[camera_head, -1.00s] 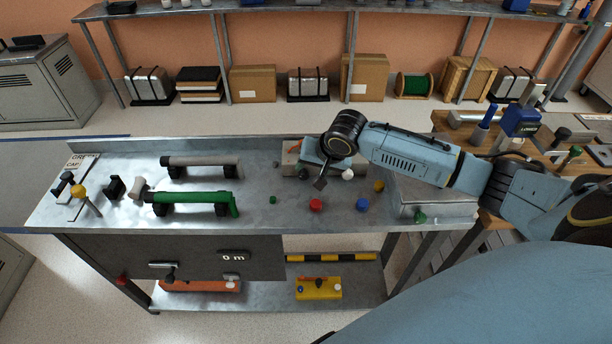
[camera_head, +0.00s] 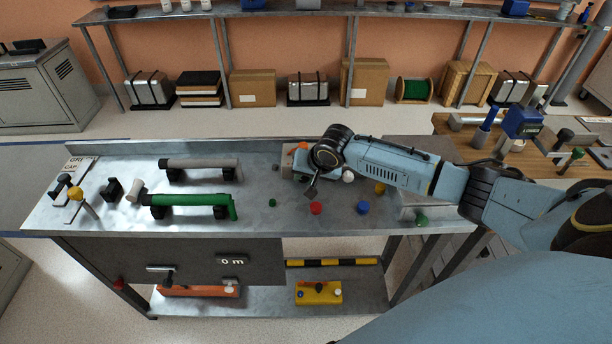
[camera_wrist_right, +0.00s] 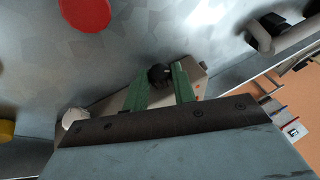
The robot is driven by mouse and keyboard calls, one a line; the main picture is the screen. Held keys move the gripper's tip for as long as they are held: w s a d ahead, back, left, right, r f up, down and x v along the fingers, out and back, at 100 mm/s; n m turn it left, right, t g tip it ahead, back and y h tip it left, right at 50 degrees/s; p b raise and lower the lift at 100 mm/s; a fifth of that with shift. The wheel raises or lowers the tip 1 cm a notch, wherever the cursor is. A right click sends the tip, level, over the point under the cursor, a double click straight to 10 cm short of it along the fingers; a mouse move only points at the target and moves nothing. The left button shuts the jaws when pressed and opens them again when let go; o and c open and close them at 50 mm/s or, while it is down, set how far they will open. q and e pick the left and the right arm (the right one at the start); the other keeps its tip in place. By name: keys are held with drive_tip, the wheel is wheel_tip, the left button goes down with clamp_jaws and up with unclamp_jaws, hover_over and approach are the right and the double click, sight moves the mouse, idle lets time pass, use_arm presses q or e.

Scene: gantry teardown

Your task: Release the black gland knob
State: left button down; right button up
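The black gland knob (camera_wrist_right: 160,77) shows in the right wrist view as a small round dark knob at the edge of a pale block (camera_wrist_right: 115,104). My right gripper (camera_wrist_right: 161,84) has its two green fingers apart, one on each side of the knob. Whether either finger touches it is hard to tell. In the head view my right gripper (camera_head: 301,177) is low over the block on the steel bench (camera_head: 260,222), and the wrist mostly hides the knob. My left gripper is out of view.
A white knob (camera_head: 348,176) stands close to the right of my gripper. Red (camera_head: 316,208), blue (camera_head: 362,207) and yellow (camera_head: 380,188) caps lie nearby. A green-handled bar (camera_head: 190,200) and a grey bar (camera_head: 200,164) lie to the left.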

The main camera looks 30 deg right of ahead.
drive_tip(key=shift+c, duration=1)
drive_tip(key=p, duration=0.2)
drive_tip(key=g+h+p, duration=0.1)
drive_tip(key=p, duration=0.1)
drive_tip(key=h+p, duration=0.1)
drive_tip(key=p, duration=0.1)
drive_tip(key=shift+w+a+r, duration=0.1)
drive_tip(key=shift+a+r, duration=0.15)
drive_tip(key=shift+w+a+f+n+g+h+p, duration=0.15)
drive_tip(key=shift+n+g+h+p, duration=0.25)
drive_tip(key=shift+g+h+p, duration=0.2)
drive_tip(key=shift+g+h, duration=0.3)
drive_tip(key=shift+h, duration=0.2)
drive_tip(key=shift+a+f+g+h, duration=0.15)
drive_tip(key=shift+g+h, duration=0.15)
drive_tip(key=shift+h, duration=0.4)
drive_tip(key=shift+n, duration=0.3)
drive_tip(key=o, duration=1)
